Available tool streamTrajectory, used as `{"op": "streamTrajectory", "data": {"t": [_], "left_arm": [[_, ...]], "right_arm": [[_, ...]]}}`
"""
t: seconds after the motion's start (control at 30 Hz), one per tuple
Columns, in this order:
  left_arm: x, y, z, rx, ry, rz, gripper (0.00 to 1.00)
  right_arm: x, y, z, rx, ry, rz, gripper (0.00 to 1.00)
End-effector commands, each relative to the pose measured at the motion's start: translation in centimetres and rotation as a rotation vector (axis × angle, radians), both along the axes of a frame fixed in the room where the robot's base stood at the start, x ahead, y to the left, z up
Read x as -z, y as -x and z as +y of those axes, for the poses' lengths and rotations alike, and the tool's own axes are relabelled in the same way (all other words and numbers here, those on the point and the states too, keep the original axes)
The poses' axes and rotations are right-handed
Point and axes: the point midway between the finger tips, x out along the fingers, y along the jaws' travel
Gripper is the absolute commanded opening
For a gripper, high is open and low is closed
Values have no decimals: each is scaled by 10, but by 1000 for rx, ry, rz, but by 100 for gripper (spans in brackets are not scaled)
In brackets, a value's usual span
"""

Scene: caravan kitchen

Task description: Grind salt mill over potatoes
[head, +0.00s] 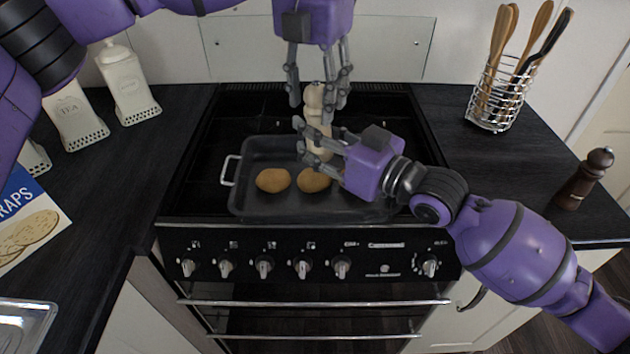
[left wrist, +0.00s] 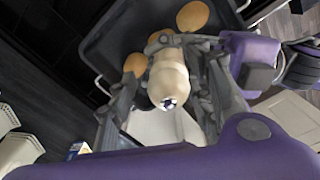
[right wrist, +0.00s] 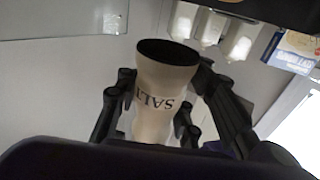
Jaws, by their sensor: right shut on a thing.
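The cream salt mill (head: 317,130) is upright above the dark roasting tray (head: 265,152) on the stove. My right gripper (head: 318,148) is shut on its lower body; the SALT lettering and dark underside of the mill (right wrist: 163,85) show in the right wrist view. My left gripper (head: 318,98) points down from above, open, its fingers on either side of the mill's top with gaps. The mill's top (left wrist: 170,84) lies between them in the left wrist view. Two potatoes, left (head: 273,180) and right (head: 313,181), show in the tray; the left wrist view shows a third potato (left wrist: 158,40).
A brown mill (head: 584,180) and a wire utensil holder (head: 497,95) stand on the right counter. White canisters (head: 128,84) and a blue wraps packet (head: 25,222) are at the left. Stove knobs line the front. My two grippers are close together over the tray.

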Motion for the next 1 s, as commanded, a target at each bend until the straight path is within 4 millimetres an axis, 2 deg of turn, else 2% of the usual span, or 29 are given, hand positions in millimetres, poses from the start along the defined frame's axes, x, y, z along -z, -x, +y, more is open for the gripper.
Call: {"op": "streamTrajectory", "data": {"t": [0.57, 1.0], "left_arm": [[0, 3, -2, 44, 1, 5, 52], [0, 3, -2, 715, -1, 6, 52]], "right_arm": [[0, -1, -1, 2, -1, 1, 0], [0, -2, -1, 3, 0, 2, 0]]}}
